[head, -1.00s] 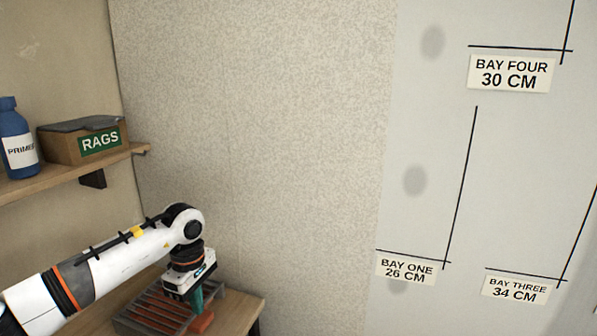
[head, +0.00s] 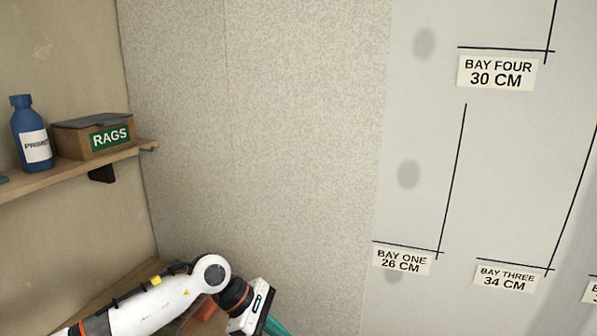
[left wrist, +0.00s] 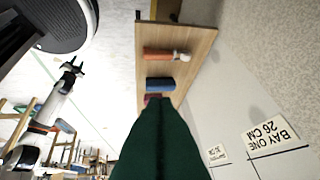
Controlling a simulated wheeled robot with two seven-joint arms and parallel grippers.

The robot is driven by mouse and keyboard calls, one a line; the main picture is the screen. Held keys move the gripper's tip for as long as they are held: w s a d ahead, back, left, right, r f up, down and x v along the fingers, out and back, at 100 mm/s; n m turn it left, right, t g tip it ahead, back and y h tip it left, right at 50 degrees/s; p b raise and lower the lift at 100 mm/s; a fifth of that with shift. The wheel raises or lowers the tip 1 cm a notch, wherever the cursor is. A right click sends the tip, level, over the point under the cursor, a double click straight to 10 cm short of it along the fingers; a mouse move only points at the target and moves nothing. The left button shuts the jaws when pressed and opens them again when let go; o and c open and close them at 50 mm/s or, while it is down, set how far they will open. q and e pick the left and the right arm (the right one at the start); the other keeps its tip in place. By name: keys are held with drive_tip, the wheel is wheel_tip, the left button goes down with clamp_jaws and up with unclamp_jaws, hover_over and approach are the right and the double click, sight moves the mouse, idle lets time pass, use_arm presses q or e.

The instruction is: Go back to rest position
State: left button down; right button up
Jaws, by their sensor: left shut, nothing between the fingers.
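My left gripper (head: 272,326) is low in the head view, just right of the wooden bench, with its teal fingers cut off by the bottom edge. In the left wrist view its dark green fingers (left wrist: 160,108) are closed together with nothing between them. A white arm with a small dark end (left wrist: 72,68) shows at the left of the left wrist view. It looks like my right arm, but its jaws are too small to read.
The patterned wall (head: 290,140) stands close behind the left arm. A shelf (head: 75,172) at left holds a blue bottle (head: 31,135) and a rags box (head: 92,136). An orange roll (left wrist: 163,55) and a blue roll (left wrist: 160,84) lie on a wooden surface (left wrist: 203,45).

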use_arm(q)
drive_tip(key=s+d+r+n+t+h, duration=0.5)
drive_tip(key=d+r+n+h, duration=0.5)
drive_tip(key=n+h, duration=0.1)
drive_tip(key=w+a+f+n+t+y, duration=0.1)
drive_tip(key=a+n+t+y, duration=0.55)
drive_tip(key=n, duration=0.65)
drive_tip(key=w+a+f+n+t+y, duration=0.2)
drive_tip(key=a+n+t+y, duration=0.5)
drive_tip(key=n, duration=0.7)
drive_tip(key=s+a+f+n+g+y, duration=0.3)
drive_tip(key=s+a+f+n+y, duration=0.15)
drive_tip(key=a+f+n, duration=0.35)
drive_tip(key=s+a+f+n+g, duration=0.3)
drive_tip(key=s+f+n+g, duration=0.3)
drive_tip(key=s, duration=0.6)
drive_tip(key=s+a+f+n+g, duration=0.25)
drive_tip(key=s+f+g, duration=0.45)
drive_tip(key=s, duration=0.4)
wheel_tip(320, 180, down, 30)
drive_tip(key=s+b, duration=0.1)
drive_tip(key=s, duration=0.1)
drive_tip(key=s+a+f+g+y+b, duration=0.1)
drive_tip(key=s+a+f, duration=0.1)
drive_tip(key=s+f, duration=1.3)
drive_tip(key=shift+s+a+f, duration=0.15)
drive_tip(key=shift+a+f, duration=0.1)
drive_tip(key=shift+a, duration=0.15)
